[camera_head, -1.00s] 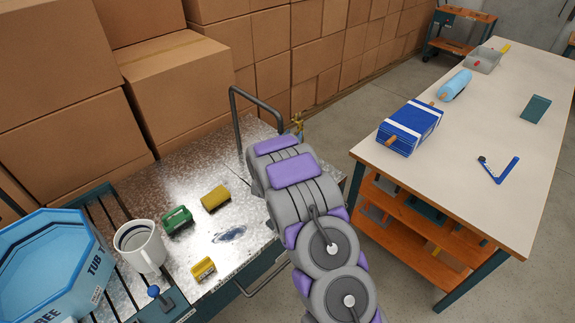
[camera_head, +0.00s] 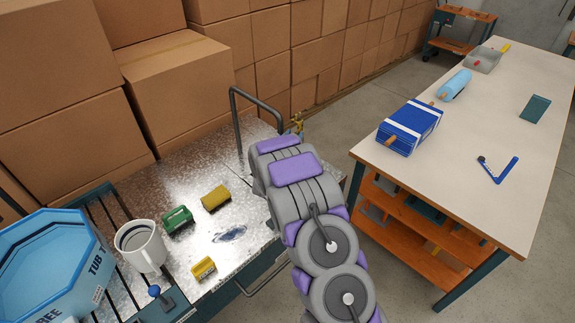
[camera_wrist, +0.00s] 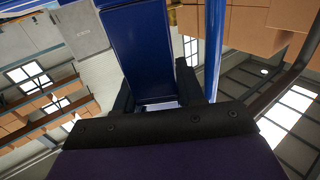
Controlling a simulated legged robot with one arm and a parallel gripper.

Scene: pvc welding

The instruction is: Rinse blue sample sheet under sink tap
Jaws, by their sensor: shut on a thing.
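My gripper (camera_wrist: 155,88) shows in the wrist view with its dark fingers on both sides of a flat dark blue sheet (camera_wrist: 148,50), and it is shut on it. The sheet extends up and away from the fingers. In the head view my arm hides the gripper and the sheet. A bent dark grey tube (camera_head: 239,115) stands at the far edge of the metal worktop (camera_head: 215,251), left of my arm. A small brass fitting (camera_head: 298,122) shows just beyond my arm. I cannot tell which of these belongs to the sink tap; no basin is visible.
A white mug (camera_head: 143,250), a green block (camera_head: 178,220), yellow blocks (camera_head: 214,199) and a light blue tub (camera_head: 50,262) are on the left. Cardboard boxes (camera_head: 180,90) line the back. A white-topped table (camera_head: 470,180) stands right, with open floor between.

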